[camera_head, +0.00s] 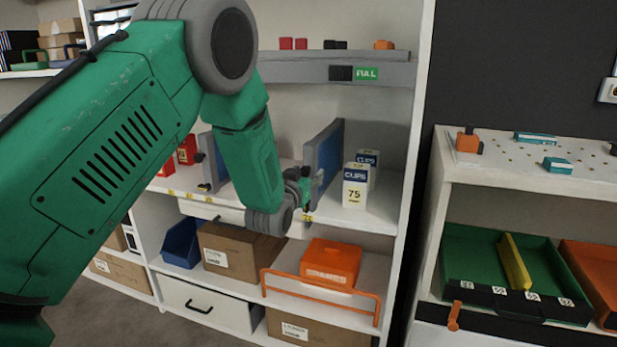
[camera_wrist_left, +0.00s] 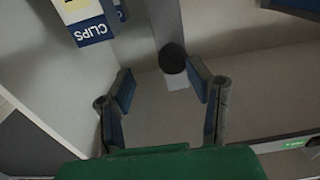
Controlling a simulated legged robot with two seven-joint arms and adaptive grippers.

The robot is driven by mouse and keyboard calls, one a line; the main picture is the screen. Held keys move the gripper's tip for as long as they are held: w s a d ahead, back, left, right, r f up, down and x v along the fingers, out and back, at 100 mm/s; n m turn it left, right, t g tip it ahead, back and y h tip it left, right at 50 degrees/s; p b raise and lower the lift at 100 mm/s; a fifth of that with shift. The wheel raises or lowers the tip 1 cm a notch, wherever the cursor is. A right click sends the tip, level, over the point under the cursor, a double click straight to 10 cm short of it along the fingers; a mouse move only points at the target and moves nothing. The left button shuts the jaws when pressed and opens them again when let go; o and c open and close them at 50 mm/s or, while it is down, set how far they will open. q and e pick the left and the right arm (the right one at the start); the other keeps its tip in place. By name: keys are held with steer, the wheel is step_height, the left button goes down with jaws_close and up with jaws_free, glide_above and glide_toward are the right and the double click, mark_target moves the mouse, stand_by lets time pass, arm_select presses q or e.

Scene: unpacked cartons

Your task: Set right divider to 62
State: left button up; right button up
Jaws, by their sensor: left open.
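The right divider (camera_head: 329,142) is a blue-grey upright panel on the middle shelf, left of the white CLIPS boxes (camera_head: 356,186). My left gripper (camera_head: 306,188) is at the divider's front edge and hides part of it. In the left wrist view the divider (camera_wrist_left: 168,22) ends in a round black knob (camera_wrist_left: 172,58). A CLIPS box (camera_wrist_left: 92,30) shows at upper left there. My right gripper is not in view.
The left divider (camera_head: 211,160) stands left of my forearm, near red boxes (camera_head: 187,150). Small yellow tags line the shelf edge; their numbers are too small to read. Below are a carton (camera_head: 236,250), an orange case (camera_head: 331,262) and an orange rail.

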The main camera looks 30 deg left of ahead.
mark_target(303, 172)
arm_select(q)
steer(key=shift+w+a+r, duration=0.1)
steer(key=shift+w+r, duration=0.05)
steer(key=shift+w, duration=0.35)
steer(key=a, duration=0.1)
steer(key=w+a+f, duration=0.1)
steer(key=shift+w+a+f, duration=0.1)
steer(key=shift+w+a, duration=0.05)
steer(key=shift+a, duration=0.2)
steer(key=shift+a+f, duration=0.15)
steer(key=shift+a, duration=0.1)
steer(key=shift+d+r, duration=0.25)
steer(key=shift+d, duration=0.15)
steer(key=c, duration=0.6)
steer(key=shift+d+r, duration=0.1)
steer(key=shift+d, duration=0.3)
jaws_close()
steer(key=shift+d, duration=0.2)
steer(key=shift+a, duration=0.5)
steer(key=s+a+p, duration=0.3)
steer(key=s+a, duration=0.1)
steer(key=a, duration=1.1)
steer(key=shift+a, duration=0.3)
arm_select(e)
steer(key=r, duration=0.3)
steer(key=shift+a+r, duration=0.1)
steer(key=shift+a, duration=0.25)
arm_select(q)
steer(key=shift+r, duration=0.1)
